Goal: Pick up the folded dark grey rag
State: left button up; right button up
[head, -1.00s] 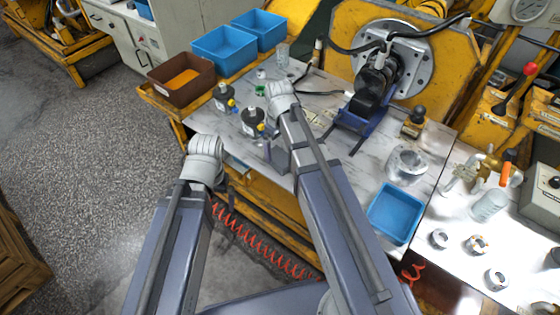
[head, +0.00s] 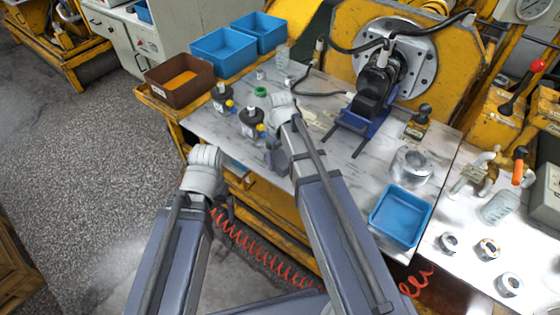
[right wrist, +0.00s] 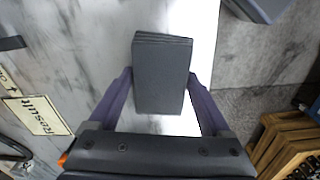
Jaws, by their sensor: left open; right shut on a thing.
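The folded dark grey rag (right wrist: 162,80) stands out in the right wrist view as a flat layered block. My right gripper (right wrist: 160,92) is shut on it, with one purple-grey finger on each side. I cannot tell whether the rag touches the table or hangs just above it. In the head view my right wrist (head: 281,106) is over the left part of the marble-topped table (head: 334,158), and my arm mostly hides the fingers. My left gripper (head: 227,207) is open and empty, off the table's front left edge, with its fingers partly hidden.
Two black fittings (head: 251,124) stand just left of my right wrist. A brown bin (head: 180,92) and blue bins (head: 223,66) line the back left. A motor on a blue stand (head: 372,92) is behind. A blue tray (head: 400,216) lies at right. A "Result" label (right wrist: 37,115) lies nearby.

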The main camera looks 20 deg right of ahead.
aim_at(280, 158)
jog(key=c, duration=0.6)
jog(key=shift+o, duration=0.2)
notch_tip(280, 158, up, 10)
jog(key=p, duration=1)
